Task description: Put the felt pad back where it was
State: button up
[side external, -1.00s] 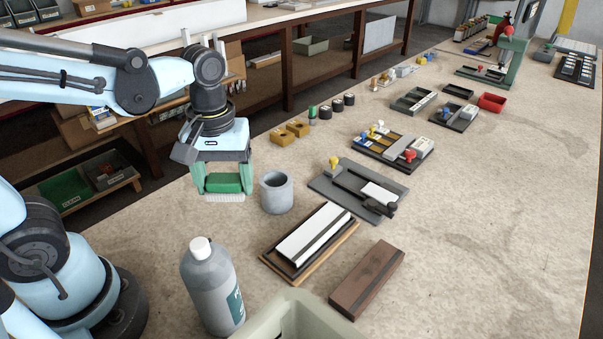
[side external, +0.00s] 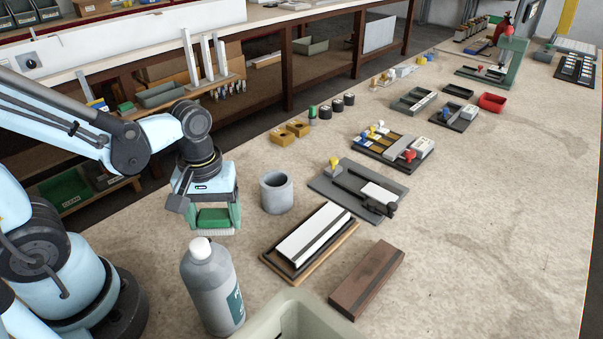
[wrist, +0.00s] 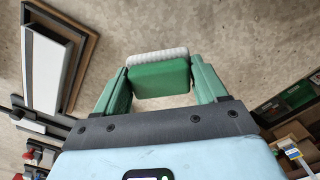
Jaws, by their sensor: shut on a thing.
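The felt pad (side external: 213,218) appears as a green block with a pale, ribbed underside. My gripper (side external: 216,224) is shut on it, one finger on each side, with the pale face downward. The wrist view also shows the pad (wrist: 160,78) between the two green fingers of my gripper (wrist: 160,86). The pad is near the left edge of the bench, left of the grey cup (side external: 276,192) and behind the grey bottle (side external: 212,285). Its exact height above the bench is hard to tell.
A framed white bar on a wooden board (side external: 311,242) and a brown block with a dark stripe (side external: 367,280) lie to the right. A pale green bin (side external: 290,312) stands at the front. The bench's right side is clear.

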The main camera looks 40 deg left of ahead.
aim_at(218, 230)
jog(key=shift+f, duration=1.95)
jog(key=shift+f, duration=0.1)
jog(key=o, duration=0.9)
jog(key=shift+o, duration=0.2)
jog(key=shift+r, duration=6.05)
jog(key=shift+w+m+t, duration=0.35)
jog(key=shift+m+t, duration=0.25)
jog(key=shift+m, duration=0.1)
jog(key=w+m+t, duration=0.1)
jog(key=m+t, duration=0.1)
jog(key=w+r+m+t, duration=0.1)
jog(key=w+m+t, duration=0.1)
jog(key=m, duration=0.1)
jog(key=w+a+m+t, duration=0.1)
jog(key=m+t, duration=0.1)
jog(key=shift+w+r+m, duration=0.15)
jog(key=shift+r+m, duration=0.1)
jog(key=shift+m, duration=0.05)
